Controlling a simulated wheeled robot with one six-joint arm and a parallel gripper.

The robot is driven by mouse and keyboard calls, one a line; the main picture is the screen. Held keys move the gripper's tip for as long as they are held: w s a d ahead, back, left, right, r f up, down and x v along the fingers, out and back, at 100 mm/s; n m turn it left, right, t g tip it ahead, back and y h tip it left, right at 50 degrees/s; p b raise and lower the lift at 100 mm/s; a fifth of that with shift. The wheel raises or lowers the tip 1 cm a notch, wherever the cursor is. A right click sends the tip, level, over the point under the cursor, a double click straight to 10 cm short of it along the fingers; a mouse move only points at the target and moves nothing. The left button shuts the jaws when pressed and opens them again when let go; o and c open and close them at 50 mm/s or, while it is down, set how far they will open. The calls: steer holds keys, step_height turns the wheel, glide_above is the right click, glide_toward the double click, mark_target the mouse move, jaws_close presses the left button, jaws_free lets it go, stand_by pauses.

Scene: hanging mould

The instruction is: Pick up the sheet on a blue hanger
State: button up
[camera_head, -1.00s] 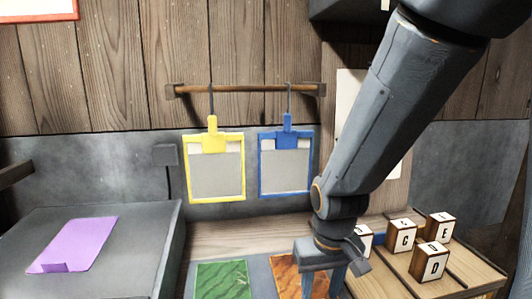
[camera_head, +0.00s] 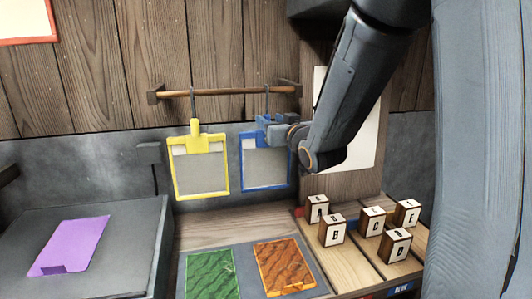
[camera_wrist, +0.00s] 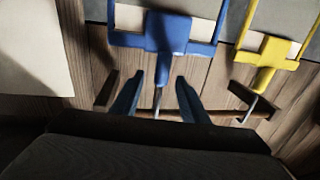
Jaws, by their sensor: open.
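The blue hanger (camera_head: 243,165) hangs from a wooden rod (camera_head: 230,92) on the wall, with a grey sheet (camera_head: 264,174) in its frame. My gripper (camera_head: 270,130) is at the hanger's top and hides its clip in the head view. In the wrist view, which looks upside down, my gripper (camera_wrist: 158,84) is open, its two fingers apart. The blue hanger's clip (camera_wrist: 168,33) lies just beyond the fingertips, and its thin hook runs between the fingers towards the rod. Whether the fingers touch it, I cannot tell.
A yellow hanger (camera_head: 201,143) with another grey sheet hangs close to the left. Below, green (camera_head: 211,274) and orange (camera_head: 283,267) textured sheets lie on a grey mat. Several lettered blocks (camera_head: 333,230) stand at the right. A purple sheet (camera_head: 72,245) lies on a grey surface at the left.

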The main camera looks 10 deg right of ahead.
steer(key=w+a+f+p, duration=0.1)
steer(key=w+p, duration=0.2)
steer(key=w, duration=0.4)
steer(key=shift+a, duration=0.15)
jaws_close()
